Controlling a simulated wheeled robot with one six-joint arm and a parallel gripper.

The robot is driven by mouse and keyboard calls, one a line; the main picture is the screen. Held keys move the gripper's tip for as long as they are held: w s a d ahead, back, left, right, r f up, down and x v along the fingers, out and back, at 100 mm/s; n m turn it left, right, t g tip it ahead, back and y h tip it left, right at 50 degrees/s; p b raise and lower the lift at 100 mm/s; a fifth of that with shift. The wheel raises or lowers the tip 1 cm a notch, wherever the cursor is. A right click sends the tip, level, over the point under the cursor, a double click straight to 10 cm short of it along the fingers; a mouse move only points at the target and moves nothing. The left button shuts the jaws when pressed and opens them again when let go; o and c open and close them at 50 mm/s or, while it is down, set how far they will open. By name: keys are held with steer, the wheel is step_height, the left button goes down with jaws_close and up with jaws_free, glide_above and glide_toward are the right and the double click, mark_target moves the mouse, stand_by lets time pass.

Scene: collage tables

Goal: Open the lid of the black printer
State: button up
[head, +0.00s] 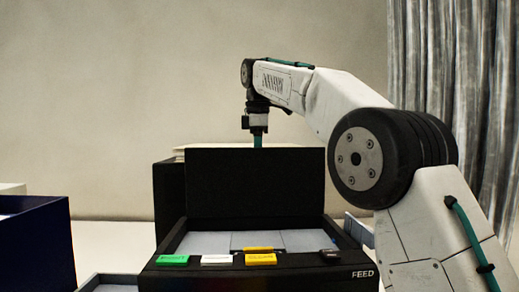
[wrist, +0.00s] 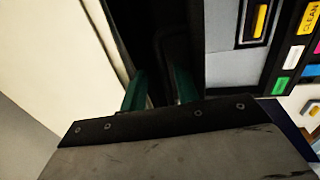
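The black printer (head: 300,268) stands in the lower middle of the head view, marked FEED at its front right. Its black lid (head: 255,183) stands upright at the back, and the grey interior (head: 205,243) is exposed. My gripper (head: 257,141) is at the lid's top edge, fingertips hidden behind the lid. In the wrist view the green fingers of my gripper (wrist: 159,88) are apart, with a dark strip between and beyond them. I cannot tell whether they touch the lid.
Green (head: 173,260), white (head: 216,260) and yellow (head: 261,259) buttons line the printer's front. A dark blue box (head: 35,240) stands at left. A black body topped with a pale sheet (head: 168,190) is close behind the lid. A grey curtain (head: 455,80) hangs at right.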

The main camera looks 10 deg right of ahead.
step_height(320, 180, up, 4)
steer(key=shift+s+f, duration=0.1)
steer(key=shift+f, duration=0.15)
steer(key=s+d+r, duration=0.1)
steer(key=s, duration=1.4)
steer(key=shift+s+d+r, duration=0.2)
steer(key=shift+s, duration=0.2)
steer(key=shift+d, duration=0.2)
steer(key=c, duration=0.5)
steer(key=shift+m+t+y, duration=0.5)
steer(key=shift+y, duration=0.2)
steer(key=w+d+r, duration=0.2)
steer(key=d, duration=0.1)
steer(key=shift+r, duration=0.1)
jaws_close()
step_height(320, 180, up, 3)
steer(key=w+a+t+y, duration=0.2)
steer(key=x, duration=0.9)
steer(key=shift+w+a, duration=0.35)
steer(key=shift+w, duration=0.2)
